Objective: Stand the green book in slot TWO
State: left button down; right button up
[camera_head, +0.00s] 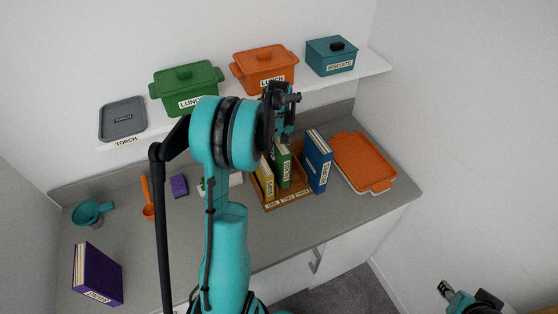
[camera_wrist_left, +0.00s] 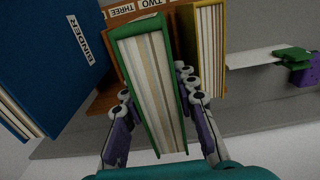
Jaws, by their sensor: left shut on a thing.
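My left gripper (camera_head: 284,136) is over the wooden rack and shut on the green book (camera_head: 283,168). In the left wrist view the green book (camera_wrist_left: 150,85) is upright, its page edges between the two fingers (camera_wrist_left: 158,108). It is between the yellow book (camera_head: 265,178) and the blue binder (camera_head: 317,160), in line with the middle of the rack (camera_head: 287,202), labelled ONE, TWO, THREE. The yellow book is at the ONE end, the blue binder at the THREE end. I cannot tell whether the green book's base touches the rack floor. My right gripper (camera_head: 446,288) is far off, lower right.
An orange tray (camera_head: 364,161) lies right of the rack. A purple book (camera_head: 97,273) stands at the counter's left front. A teal pan (camera_head: 91,212), an orange utensil (camera_head: 147,198) and a purple block (camera_head: 179,185) lie left. Lidded pots (camera_head: 187,87) stand on the shelf above.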

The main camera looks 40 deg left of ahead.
pick_arm(q)
jog(key=shift+s+d+f, duration=0.15)
jog(key=shift+f, duration=0.35)
notch_tip(320, 180, down, 3)
jog(key=shift+f, duration=0.2)
jog(key=shift+f+b, duration=0.15)
jog(key=shift+b, duration=0.2)
jog(key=c, duration=1.5)
grip_release()
jog(key=shift+o, duration=0.2)
